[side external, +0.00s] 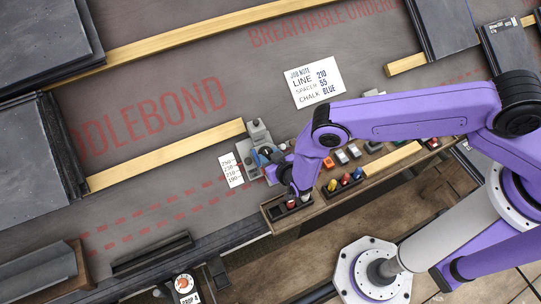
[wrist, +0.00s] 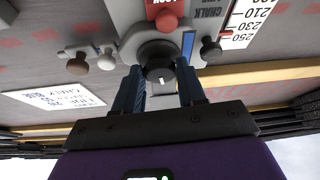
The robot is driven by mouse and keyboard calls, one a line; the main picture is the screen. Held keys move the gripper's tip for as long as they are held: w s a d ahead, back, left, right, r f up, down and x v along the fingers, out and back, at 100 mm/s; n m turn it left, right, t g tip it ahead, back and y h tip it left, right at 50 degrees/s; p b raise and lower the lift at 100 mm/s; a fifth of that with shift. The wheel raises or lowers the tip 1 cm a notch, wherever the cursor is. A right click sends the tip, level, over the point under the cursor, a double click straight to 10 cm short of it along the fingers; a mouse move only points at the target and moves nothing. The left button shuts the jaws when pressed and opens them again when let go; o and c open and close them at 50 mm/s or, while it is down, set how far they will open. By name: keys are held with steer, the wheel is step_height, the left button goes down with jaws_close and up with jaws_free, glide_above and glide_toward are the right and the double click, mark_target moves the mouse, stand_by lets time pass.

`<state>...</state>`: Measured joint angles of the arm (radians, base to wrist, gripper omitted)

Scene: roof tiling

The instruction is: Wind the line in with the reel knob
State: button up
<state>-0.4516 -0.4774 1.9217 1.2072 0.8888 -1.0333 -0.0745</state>
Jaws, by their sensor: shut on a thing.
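A grey chalk-line box (side external: 257,134) sits at the right end of a wooden batten, and its face fills the top of the wrist view (wrist: 122,14). My gripper (side external: 268,155) reaches it from the right. In the wrist view my gripper (wrist: 160,76) is shut on the round black reel knob (wrist: 158,52), one finger on each side. A white mark shows on the knob's face. Above the knob is a red lock button (wrist: 167,20). A blue strip (wrist: 188,43) is beside it. The line itself is not clearly visible.
A printed scale card (side external: 231,170) lies beside the box. A job note (side external: 315,82) reads line 210, spacer 55, chalk blue. A wooden tray (side external: 268,212) with coloured pieces lies below my arm. Smaller knobs (wrist: 77,65) (wrist: 210,48) flank the reel knob.

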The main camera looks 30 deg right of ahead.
steer(key=shift+w+a+m, duration=0.1)
steer(key=shift+m, duration=0.3)
steer(key=o, duration=1.1)
steer(key=shift+c, duration=0.2)
steer(key=v, duration=1.7)
steer(key=shift+s+a+r, duration=0.15)
steer(key=shift+s+a, duration=0.05)
steer(key=shift+s, duration=0.05)
